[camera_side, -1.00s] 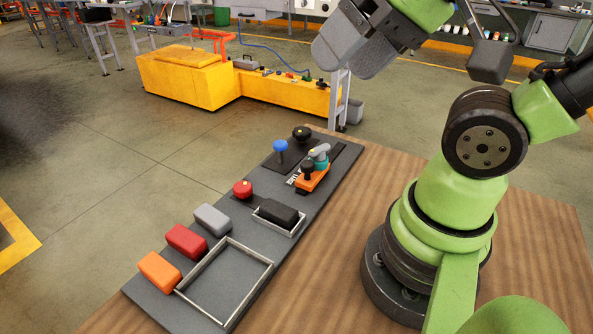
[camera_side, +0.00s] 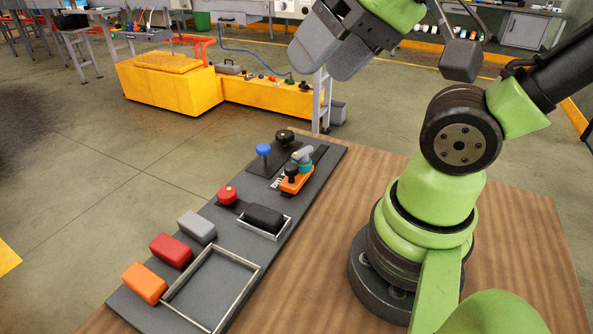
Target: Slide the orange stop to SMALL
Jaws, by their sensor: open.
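The orange stop (camera_side: 296,181) sits on the dark grey board toward its far end, with a black knob and a grey and teal part on top. Lettering beside it is partly covered and too small to read, so I cannot tell which mark it stands at. My gripper (camera_side: 325,50) is at the top of the view, high above and behind the board. It is open and apart from the stop, with nothing seen between its grey fingers.
The board (camera_side: 205,283) also carries a blue knob (camera_side: 263,150), a black knob (camera_side: 285,137), a red button (camera_side: 227,195), and a black block (camera_side: 264,218) in a small tray. Grey (camera_side: 197,227), red (camera_side: 171,250) and orange (camera_side: 144,283) blocks line its left edge beside an empty frame (camera_side: 247,292).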

